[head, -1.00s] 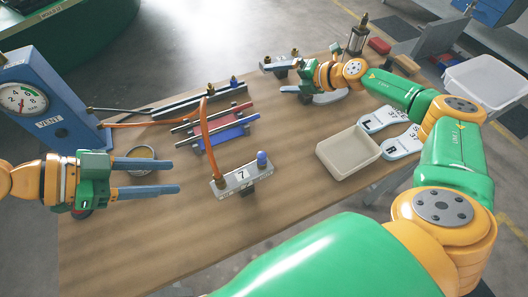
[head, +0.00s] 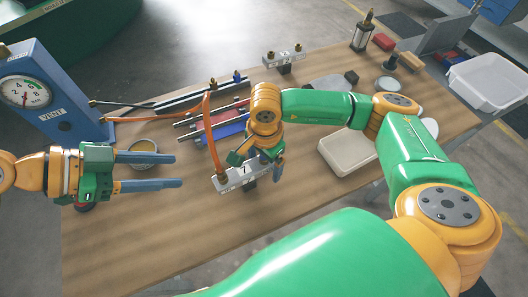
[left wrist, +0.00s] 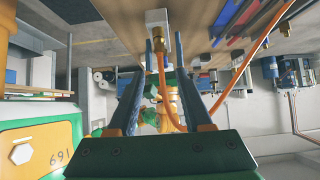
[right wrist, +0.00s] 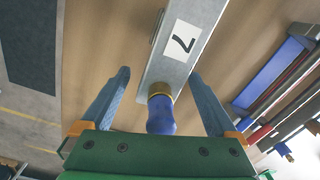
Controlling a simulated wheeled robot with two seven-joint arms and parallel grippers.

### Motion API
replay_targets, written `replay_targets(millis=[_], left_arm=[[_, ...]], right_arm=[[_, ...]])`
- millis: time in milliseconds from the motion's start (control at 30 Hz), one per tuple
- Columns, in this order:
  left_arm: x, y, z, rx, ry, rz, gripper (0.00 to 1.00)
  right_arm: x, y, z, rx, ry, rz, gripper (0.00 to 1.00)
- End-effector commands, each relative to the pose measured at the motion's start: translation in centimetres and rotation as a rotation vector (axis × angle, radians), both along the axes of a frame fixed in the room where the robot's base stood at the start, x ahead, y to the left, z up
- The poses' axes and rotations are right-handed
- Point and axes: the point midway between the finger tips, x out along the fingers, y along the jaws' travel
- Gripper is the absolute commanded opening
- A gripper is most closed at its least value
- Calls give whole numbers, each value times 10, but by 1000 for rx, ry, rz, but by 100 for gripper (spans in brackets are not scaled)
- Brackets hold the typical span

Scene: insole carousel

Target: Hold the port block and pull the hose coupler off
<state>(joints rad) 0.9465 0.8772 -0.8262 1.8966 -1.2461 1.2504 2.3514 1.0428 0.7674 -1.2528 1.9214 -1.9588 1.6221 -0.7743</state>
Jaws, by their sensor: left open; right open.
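The grey port block (head: 232,184), labelled 7, stands on the wooden table. An orange hose (head: 207,128) arches down to a brass coupler (head: 222,177) at its left end. The coupler also shows between the fingers in the left wrist view (left wrist: 162,62). My left gripper (head: 178,171) is open and empty, left of the block and apart from it. My right gripper (head: 264,166) is open over the block's right end and hides part of it. In the right wrist view the block (right wrist: 188,62) and its blue-capped fitting (right wrist: 160,116) lie between the open fingers.
A blue gauge box (head: 48,100) marked VENT stands at the left. Red and blue rails (head: 222,125) lie behind the block. A beige tray (head: 347,150) is to the right, partly under my right arm. Another port block (head: 284,57) stands at the back. The table front is clear.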

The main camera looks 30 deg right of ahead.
Motion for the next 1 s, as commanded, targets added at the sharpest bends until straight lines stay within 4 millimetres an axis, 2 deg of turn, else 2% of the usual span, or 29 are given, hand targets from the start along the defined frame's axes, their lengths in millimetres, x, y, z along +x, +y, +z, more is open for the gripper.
replay_targets(millis=[100,300,333,667,767,833,867,967,1000], left_arm=[[0,0,0,0,0,0,50],[0,0,0,0,0,0,50],[0,0,0,0,0,0,50],[0,0,0,0,0,0,50],[0,0,0,0,0,0,50],[0,0,0,-1,0,0,57],[0,-1,1,-6,-2,-2,57],[1,-12,13,-70,-18,-20,57],[1,-21,22,-121,-31,-31,57]], right_arm=[[0,0,-8,0,0,-1,94],[0,0,-9,1,0,-1,94],[0,0,-9,1,0,-2,92],[0,0,-9,1,0,-2,2],[0,0,-9,1,1,-2,0],[0,0,-9,1,1,-3,0],[0,0,-9,1,1,-3,0],[0,0,-9,1,1,-2,0],[0,0,-9,1,1,-2,0]])
